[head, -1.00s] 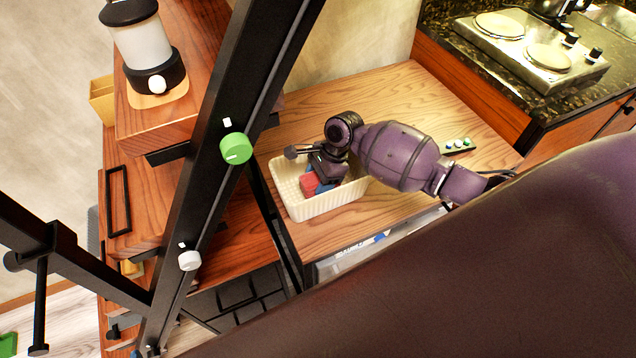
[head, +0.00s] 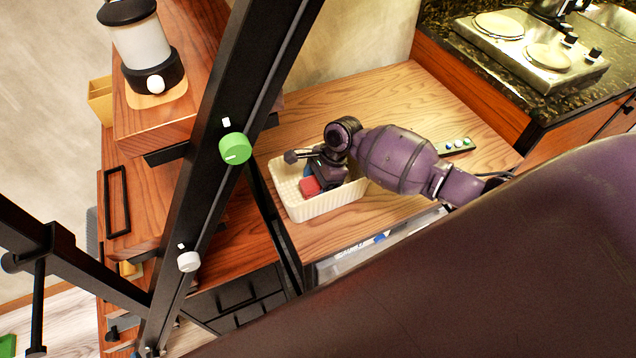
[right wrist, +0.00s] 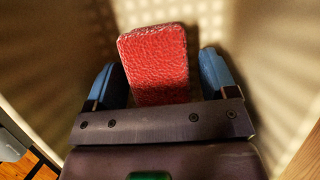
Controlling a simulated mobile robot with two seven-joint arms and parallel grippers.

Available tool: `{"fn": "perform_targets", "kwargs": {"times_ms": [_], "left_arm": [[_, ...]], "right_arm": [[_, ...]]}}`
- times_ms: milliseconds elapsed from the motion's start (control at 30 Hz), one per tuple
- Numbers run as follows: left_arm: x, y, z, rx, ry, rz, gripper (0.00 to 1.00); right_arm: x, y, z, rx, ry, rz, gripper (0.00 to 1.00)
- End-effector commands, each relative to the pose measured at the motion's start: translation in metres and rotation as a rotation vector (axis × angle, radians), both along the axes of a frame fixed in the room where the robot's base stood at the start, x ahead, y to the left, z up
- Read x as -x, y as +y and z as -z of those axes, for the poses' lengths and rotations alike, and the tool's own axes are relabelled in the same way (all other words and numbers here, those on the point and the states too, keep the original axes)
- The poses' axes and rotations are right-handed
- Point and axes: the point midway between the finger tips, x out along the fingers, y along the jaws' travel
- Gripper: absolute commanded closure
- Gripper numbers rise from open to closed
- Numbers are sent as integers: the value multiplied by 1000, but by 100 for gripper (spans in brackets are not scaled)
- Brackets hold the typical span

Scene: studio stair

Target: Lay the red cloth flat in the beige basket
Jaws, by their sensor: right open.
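The beige basket (head: 322,208) stands on the wooden counter, and its ribbed pale walls surround the view in the right wrist picture (right wrist: 60,45). The red cloth (head: 309,187) is inside it, a small folded block with a grainy surface. In the right wrist view the cloth (right wrist: 157,62) lies between the two blue fingertips, with a gap on each side. My right gripper (right wrist: 160,82) is open and reaches down into the basket. In the head view the right gripper (head: 318,180) partly hides the cloth and the basket floor. My left gripper is not in view.
A dark post with a green knob (head: 234,148) rises close left of the basket. A lantern (head: 140,45) stands on a wooden step. A hob (head: 530,50) is at upper right.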

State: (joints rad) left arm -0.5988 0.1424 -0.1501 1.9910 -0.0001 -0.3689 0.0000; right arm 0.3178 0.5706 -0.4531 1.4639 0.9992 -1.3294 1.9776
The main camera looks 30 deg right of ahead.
Motion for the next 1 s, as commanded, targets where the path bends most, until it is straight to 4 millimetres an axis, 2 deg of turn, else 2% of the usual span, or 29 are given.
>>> {"fn": "perform_targets", "kwargs": {"times_ms": [167,600,800,1000], "left_arm": [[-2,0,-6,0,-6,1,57],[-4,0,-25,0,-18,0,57],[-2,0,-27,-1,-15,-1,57],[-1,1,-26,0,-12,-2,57]], "right_arm": [[0,-7,-19,0,-3,0,22],[2,-37,-93,0,-2,0,22],[2,-44,-110,0,-1,0,22],[2,-46,-113,-1,0,0,22]]}}
